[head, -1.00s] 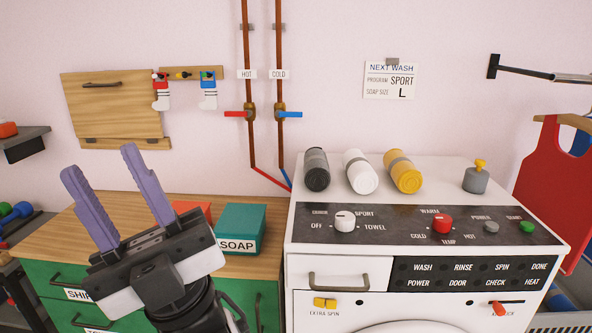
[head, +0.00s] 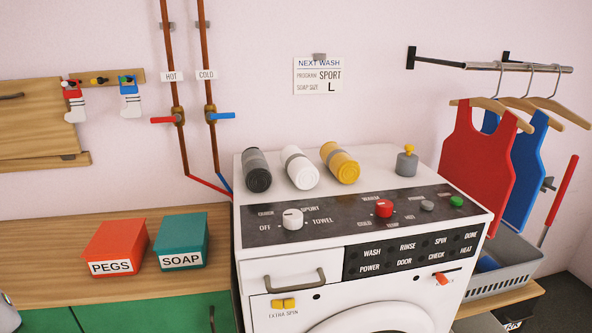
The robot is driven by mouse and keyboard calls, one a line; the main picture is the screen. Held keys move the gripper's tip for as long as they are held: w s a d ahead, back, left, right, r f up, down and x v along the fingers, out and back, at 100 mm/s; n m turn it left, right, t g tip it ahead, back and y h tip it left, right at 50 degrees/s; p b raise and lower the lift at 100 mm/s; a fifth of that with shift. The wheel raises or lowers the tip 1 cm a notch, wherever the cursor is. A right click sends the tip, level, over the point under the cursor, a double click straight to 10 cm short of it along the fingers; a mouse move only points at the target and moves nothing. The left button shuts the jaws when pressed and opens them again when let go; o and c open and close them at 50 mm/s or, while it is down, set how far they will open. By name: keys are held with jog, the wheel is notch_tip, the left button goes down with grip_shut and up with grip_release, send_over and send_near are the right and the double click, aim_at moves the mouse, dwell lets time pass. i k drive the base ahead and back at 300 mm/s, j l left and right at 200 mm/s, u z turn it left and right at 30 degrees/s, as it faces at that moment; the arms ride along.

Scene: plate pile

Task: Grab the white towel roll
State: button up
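The white towel roll (head: 302,173) lies on top of the washing machine (head: 385,160), with a grey band around it and its round end facing me. It lies between a dark grey roll (head: 257,171) on its left and a yellow roll (head: 341,163) on its right, with small gaps. Nothing covers it. My gripper is not in view in the head view; only a small piece of what may be my arm shows at the lower left edge.
A red PEGS box (head: 117,247) and a teal SOAP box (head: 181,241) stand on the wooden counter (head: 60,235) left of the machine. A grey knob with a yellow top (head: 407,161) stands right of the rolls. Pipes (head: 173,80) run up the wall behind.

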aim_at(302, 172)
jog(key=i+j, duration=0.1)
jog(key=j, duration=1)
jog(key=i+j, duration=0.15)
jog(key=j, duration=0.45)
jog(key=j+z, duration=0.1)
jog(key=z, duration=0.25)
jog(key=j+z, duration=0.1)
jog(key=z, duration=0.6)
jog(key=i+j+z, duration=0.1)
jog(key=i+z, duration=0.15)
jog(key=i+j+z, duration=0.3)
jog(key=i+j, duration=0.1)
jog(key=i, duration=0.3)
